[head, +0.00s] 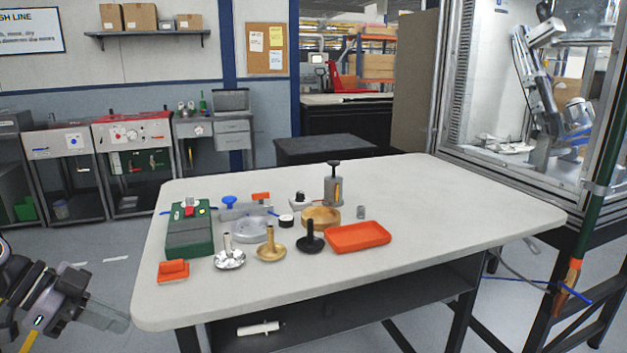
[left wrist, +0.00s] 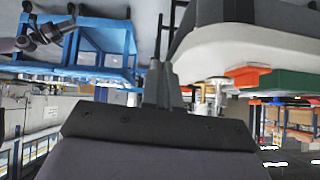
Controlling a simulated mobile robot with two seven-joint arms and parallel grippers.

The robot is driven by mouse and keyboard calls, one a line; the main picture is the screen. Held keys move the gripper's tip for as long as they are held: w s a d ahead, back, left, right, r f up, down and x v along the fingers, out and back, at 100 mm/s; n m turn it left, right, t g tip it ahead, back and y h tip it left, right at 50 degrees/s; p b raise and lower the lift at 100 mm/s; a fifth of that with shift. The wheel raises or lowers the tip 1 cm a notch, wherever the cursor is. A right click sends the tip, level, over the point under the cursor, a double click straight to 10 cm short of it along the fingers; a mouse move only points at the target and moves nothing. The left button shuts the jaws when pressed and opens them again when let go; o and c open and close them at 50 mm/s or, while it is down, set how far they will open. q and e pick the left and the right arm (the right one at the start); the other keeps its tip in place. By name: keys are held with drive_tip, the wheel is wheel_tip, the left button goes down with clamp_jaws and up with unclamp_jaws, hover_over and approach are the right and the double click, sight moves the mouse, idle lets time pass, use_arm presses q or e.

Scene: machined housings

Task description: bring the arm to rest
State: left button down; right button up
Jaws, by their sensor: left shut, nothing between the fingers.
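My left gripper (head: 108,314) is at the lower left in the head view, beside the table's left front corner and off the tabletop. Its fingers are shut with nothing between them. In the left wrist view the left gripper (left wrist: 163,85) points away from the camera, its fingers together, and the scene appears upside down. My right gripper is in neither view. The white table (head: 430,200) fills the middle of the head view; its edge (left wrist: 205,60) also shows in the left wrist view.
An orange block (head: 173,271) lies near the table's left front corner, closest to my left gripper. A green box (head: 189,238), several stemmed dishes and an orange tray (head: 358,236) stand behind and to the right. The tabletop's right part is clear. A machine enclosure (head: 520,100) stands at the right.

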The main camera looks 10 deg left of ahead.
use_arm(q)
drive_tip(key=s+d+f+n+t+y, duration=0.1)
drive_tip(key=s+f+n+t+y, duration=0.25)
drive_tip(key=f, duration=0.55)
drive_tip(key=s+d+f+n+t+h, duration=0.1)
drive_tip(key=s+f+n+t, duration=0.1)
drive_tip(key=f+n+t, duration=0.5)
drive_tip(key=s+d+f+g+y, duration=0.1)
drive_tip(key=s+d+f+g, duration=0.1)
drive_tip(key=s+d+f, duration=0.2)
drive_tip(key=s+d+f+g+y, duration=0.2)
drive_tip(key=s+d+f, duration=0.2)
drive_tip(key=d+f, duration=0.4)
drive_tip(key=d, duration=0.3)
drive_tip(key=shift+d+g+p, duration=0.3)
drive_tip(key=shift+d+g, duration=0.05)
